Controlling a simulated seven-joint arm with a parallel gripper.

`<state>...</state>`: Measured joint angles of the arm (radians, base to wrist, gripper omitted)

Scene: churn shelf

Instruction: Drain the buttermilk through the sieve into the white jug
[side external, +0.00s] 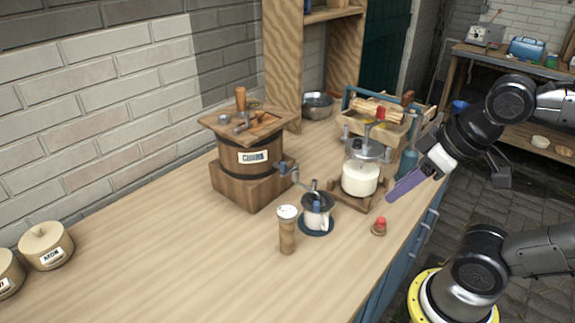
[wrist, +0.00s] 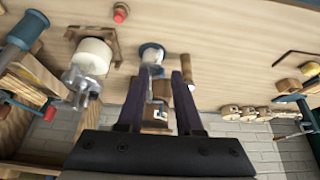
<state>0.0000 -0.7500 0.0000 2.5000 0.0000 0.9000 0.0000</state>
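The wooden churn (side external: 238,160) stands on a wooden block, with a blue-handled tap (side external: 283,168) on its right side. Beside the tap, the white jug (side external: 324,220) stands on a round dark-blue mat (side external: 308,231). A dark sieve (side external: 318,200) appears to sit on the jug's mouth; its inside is not clear. No stream of buttermilk shows. My gripper (side external: 390,198) hangs right of the jug, apart from everything. In the wrist view my gripper (wrist: 160,73) has its purple fingers spread and empty, with the churn (wrist: 157,112) and jug (wrist: 152,53) seen beyond them.
A wooden cylinder (side external: 287,232) and a red-topped piece (side external: 379,226) stand near the front. A tool crate (side external: 375,125) is behind. The counter's left is mostly clear.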

